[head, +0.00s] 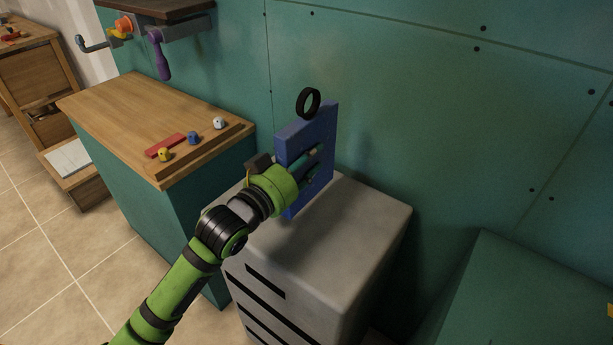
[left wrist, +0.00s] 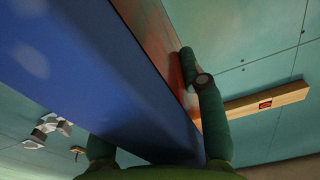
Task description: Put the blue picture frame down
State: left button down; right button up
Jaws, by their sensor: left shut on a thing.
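The blue picture frame (head: 295,140) stands upright above the grey drawer cabinet (head: 360,218), close to the green wall. A black ring (head: 308,102) shows at its top edge. My left gripper (head: 312,162) is shut on the frame, reaching it from the left front. In the left wrist view the frame (left wrist: 90,70) fills much of the picture, with a gripper finger (left wrist: 212,110) beside it. Whether the frame's lower edge touches the cabinet top is hard to tell. My right gripper is not in view.
A wooden-topped counter (head: 110,100) on the left holds a red bar (head: 165,146) and small dice (head: 193,137). A shelf with hanging tools (head: 158,50) is above it. The cabinet top is bare around the frame. A green box-like surface (head: 530,290) is at lower right.

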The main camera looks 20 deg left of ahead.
pick_arm(q)
jog(key=shift+w+f, duration=0.1)
jog(key=shift+f, duration=1.9)
jog(key=shift+f, duration=0.15)
jog(key=c, duration=0.8)
grip_release()
jog(key=shift+o, duration=0.2)
